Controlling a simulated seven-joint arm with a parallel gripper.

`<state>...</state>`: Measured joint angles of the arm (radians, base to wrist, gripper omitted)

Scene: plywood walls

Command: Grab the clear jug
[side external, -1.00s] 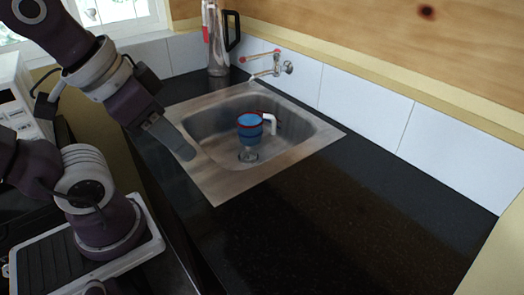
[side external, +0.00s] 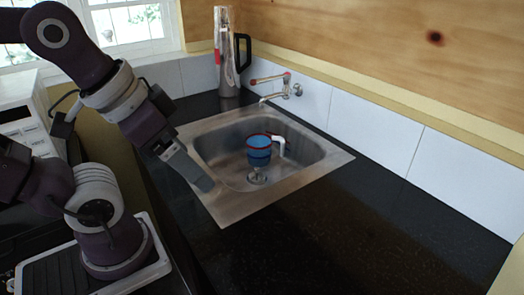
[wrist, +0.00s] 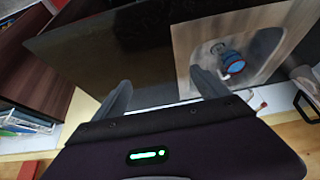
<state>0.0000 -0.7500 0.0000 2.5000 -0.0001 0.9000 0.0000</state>
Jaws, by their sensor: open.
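A tall, greyish see-through jug (side external: 226,62) with a black handle and a red mark stands upright on the counter at the back, left of the tap. In the wrist view, a jug with a black handle (wrist: 304,104) shows partly at the right edge. My gripper (side external: 203,183) is over the left front rim of the sink, well apart from the jug. In the wrist view my gripper's two fingers (wrist: 160,80) are spread, with nothing between them.
A metal sink (side external: 228,212) lies between my gripper and the right wall. A blue cup (side external: 259,150) with a red rim and white handle is in it. A tap (side external: 275,90) sticks out from the tiled wall. The black counter (side external: 330,235) in front is clear.

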